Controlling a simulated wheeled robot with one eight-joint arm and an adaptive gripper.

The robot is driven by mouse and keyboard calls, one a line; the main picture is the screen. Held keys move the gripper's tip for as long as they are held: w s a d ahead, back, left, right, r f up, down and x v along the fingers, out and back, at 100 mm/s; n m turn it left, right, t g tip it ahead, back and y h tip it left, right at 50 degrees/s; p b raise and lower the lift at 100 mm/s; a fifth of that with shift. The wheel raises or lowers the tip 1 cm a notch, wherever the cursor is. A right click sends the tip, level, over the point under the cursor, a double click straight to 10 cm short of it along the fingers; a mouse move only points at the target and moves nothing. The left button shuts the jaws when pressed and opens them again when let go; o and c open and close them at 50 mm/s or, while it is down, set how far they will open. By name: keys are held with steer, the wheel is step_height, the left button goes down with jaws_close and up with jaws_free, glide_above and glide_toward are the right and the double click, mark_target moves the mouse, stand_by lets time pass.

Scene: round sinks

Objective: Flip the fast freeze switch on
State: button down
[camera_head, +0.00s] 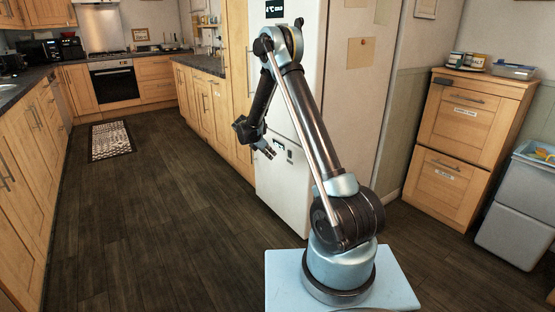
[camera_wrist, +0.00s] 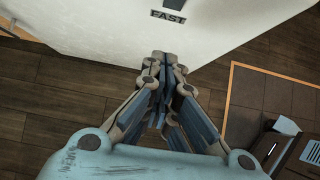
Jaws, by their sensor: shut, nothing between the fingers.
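A tall white fridge-freezer (camera_head: 284,200) stands behind my arm in the head view. A small control panel (camera_head: 284,148) with a dark display is on its front, close to my gripper. My gripper (camera_head: 270,153) is at the fridge front, just left of the panel; whether it touches is unclear. In the wrist view the white front (camera_wrist: 100,30) carries a dark label reading "FAST" (camera_wrist: 168,17). A dark grey piece (camera_wrist: 172,3) above the label is cut off by the top edge. My gripper (camera_wrist: 165,70) is shut and empty, below the label in the picture. The switch position cannot be told.
Wooden kitchen cabinets (camera_head: 205,105) stand left of the fridge. The dark wood floor (camera_head: 150,215) is open on the left, with a patterned mat (camera_head: 110,140). A wooden drawer unit (camera_head: 455,150) and grey bins (camera_head: 520,210) stand at right.

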steer(key=shift+s+a+f+v, duration=0.1)
steer(key=shift+v, duration=0.7)
steer(key=shift+s+a+f+v, duration=0.1)
steer(key=shift+v, duration=0.75)
steer(key=shift+a+f+v, duration=0.1)
steer(key=shift+v, duration=0.7)
steer(key=s+d+r+m+g+y, duration=0.1)
steer(key=s+d+r+m, duration=0.3)
steer(key=s+d+r, duration=0.3)
steer(key=s+d+r+m+y, duration=0.1)
steer(key=s+d+r+m, duration=0.35)
steer(key=s, duration=0.45)
steer(key=s+d+r+m+g+y, duration=0.1)
steer(key=s+d+r+m, duration=0.2)
steer(key=s+d+r, duration=0.35)
steer(key=s+d+f+m+y, duration=0.1)
steer(key=s+f+m, duration=0.2)
steer(key=s, duration=1.2)
steer(key=s+d+f+m+y, duration=0.1)
steer(key=s+f+m, duration=0.3)
steer(key=s+m, duration=0.5)
steer(key=s+y, duration=0.1)
steer(key=s, duration=0.5)
steer(key=shift+s+f+m+y, duration=0.15)
steer(key=shift+f+m+y, duration=0.05)
steer(key=shift+m+y, duration=0.15)
